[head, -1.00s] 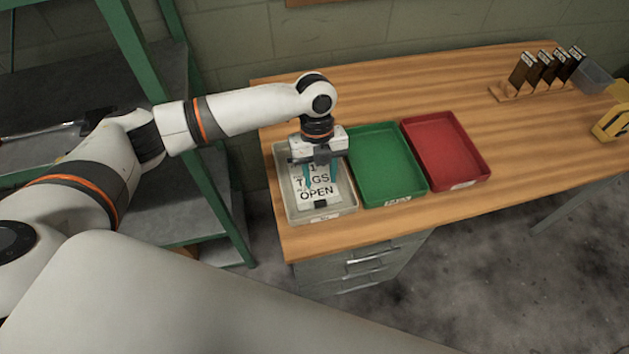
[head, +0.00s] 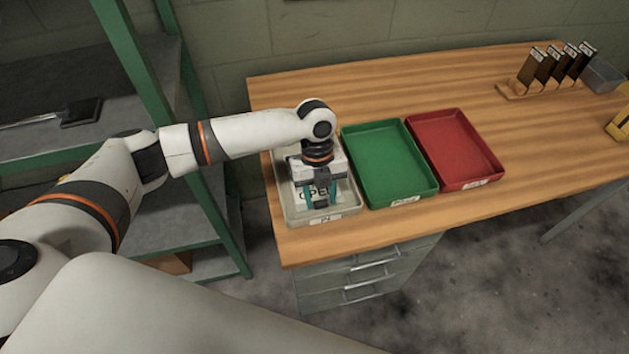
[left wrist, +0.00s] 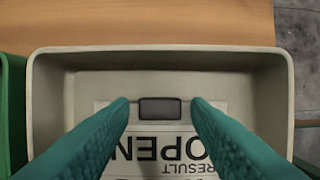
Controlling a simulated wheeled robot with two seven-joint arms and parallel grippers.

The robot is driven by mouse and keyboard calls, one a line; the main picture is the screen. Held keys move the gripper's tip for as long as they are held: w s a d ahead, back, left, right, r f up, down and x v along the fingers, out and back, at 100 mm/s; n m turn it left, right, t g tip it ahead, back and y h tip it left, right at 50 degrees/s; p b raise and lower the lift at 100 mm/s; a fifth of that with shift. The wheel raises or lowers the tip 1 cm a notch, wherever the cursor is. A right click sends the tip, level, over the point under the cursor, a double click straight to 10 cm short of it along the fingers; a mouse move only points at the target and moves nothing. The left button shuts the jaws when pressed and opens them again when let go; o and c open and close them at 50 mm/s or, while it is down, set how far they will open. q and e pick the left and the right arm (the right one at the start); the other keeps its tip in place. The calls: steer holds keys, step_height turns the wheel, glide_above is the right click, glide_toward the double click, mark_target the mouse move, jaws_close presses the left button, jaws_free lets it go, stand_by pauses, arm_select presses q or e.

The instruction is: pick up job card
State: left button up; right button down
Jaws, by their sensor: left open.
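The job card is a white sheet with black print reading "OPEN" (head: 314,193). It lies in the light grey tray (head: 351,203) at the left end of the workbench, mostly hidden under my gripper. In the left wrist view the card (left wrist: 208,126) appears upside down, with a dark block (left wrist: 161,108) at its edge. My left gripper (head: 320,203) points down into the tray. In the left wrist view its teal fingers (left wrist: 160,106) are apart, one on each side of the dark block, with nothing held between them. I cannot tell whether they touch it. My right gripper is not in view.
A green tray (head: 390,165) stands just right of the grey tray, and a red tray (head: 456,150) beyond it. A green shelf frame (head: 200,140) stands left of the bench.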

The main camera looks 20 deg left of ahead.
arm_select(q)
steer(key=c, duration=0.7)
steer(key=shift+r+p, duration=3.95)
steer(key=shift+r, duration=0.1)
